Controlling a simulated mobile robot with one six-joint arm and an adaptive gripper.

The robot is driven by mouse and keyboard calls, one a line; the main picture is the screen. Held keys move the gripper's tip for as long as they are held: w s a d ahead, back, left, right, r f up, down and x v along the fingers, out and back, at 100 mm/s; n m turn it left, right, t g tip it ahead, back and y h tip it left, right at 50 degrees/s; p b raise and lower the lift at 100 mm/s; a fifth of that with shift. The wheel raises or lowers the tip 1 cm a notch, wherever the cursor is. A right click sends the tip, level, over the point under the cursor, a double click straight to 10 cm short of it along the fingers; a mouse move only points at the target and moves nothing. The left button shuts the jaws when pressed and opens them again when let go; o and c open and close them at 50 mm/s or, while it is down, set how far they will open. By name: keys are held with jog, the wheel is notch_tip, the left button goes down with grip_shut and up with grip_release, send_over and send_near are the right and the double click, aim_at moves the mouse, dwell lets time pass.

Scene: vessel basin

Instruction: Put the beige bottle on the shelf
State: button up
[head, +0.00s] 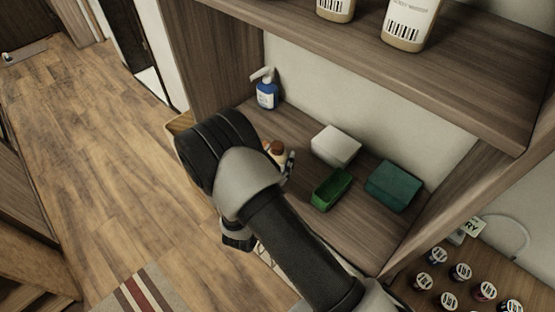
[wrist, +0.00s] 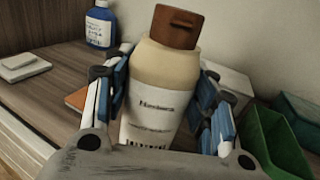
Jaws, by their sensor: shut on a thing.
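The beige bottle (wrist: 160,95) has a brown cap and a white label with a barcode. My gripper (wrist: 165,88) is shut on it, with a finger on each side of its body. In the head view the bottle (head: 275,150) shows only in part, behind my arm, over the lower wooden surface of the unit. It looks nearly upright; whether its base touches that surface is hidden. The upper shelf (head: 470,75) runs above and holds two similar bottles with barcode labels (head: 409,22) (head: 335,8).
On the lower surface (head: 375,235) stand a blue pump bottle (head: 266,94), a white box (head: 336,146), an open green container (head: 331,189) and a dark green box (head: 393,185). Several small labelled jars (head: 461,271) stand at bottom right. The upper shelf's right part is clear.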

jog(key=shift+f, duration=0.15)
jog(key=o, duration=1.2)
